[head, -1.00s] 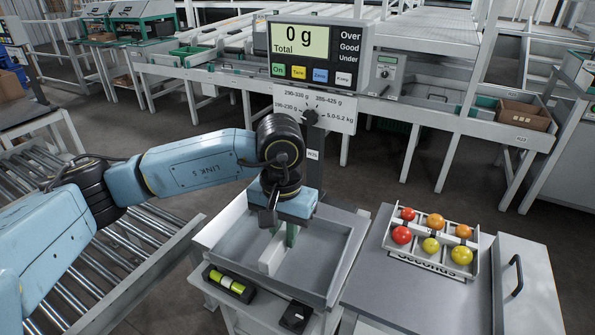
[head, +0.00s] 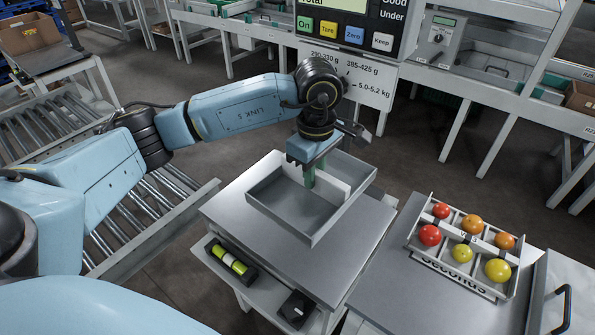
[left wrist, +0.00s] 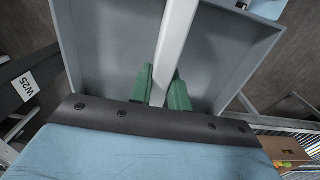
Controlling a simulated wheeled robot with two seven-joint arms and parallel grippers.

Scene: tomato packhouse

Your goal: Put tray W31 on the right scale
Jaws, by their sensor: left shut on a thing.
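A shallow grey tray (head: 272,218) with a white upright bar across its middle is empty; I read no label on it. My left gripper (head: 308,180) is shut on that bar with green fingers. The left wrist view shows the fingers (left wrist: 163,95) on either side of the bar and the tray floor (left wrist: 105,50) beyond. The tray is over the scale's grey platform (head: 225,205), seemingly raised above it; the gap is hard to judge. The scale's display box (head: 345,35) is partly cut off at the top. My right gripper is not in view.
A yellow-green roll holder (head: 230,262) and a small black box (head: 297,308) are in front of the scale. A roller conveyor (head: 150,215) lies left.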

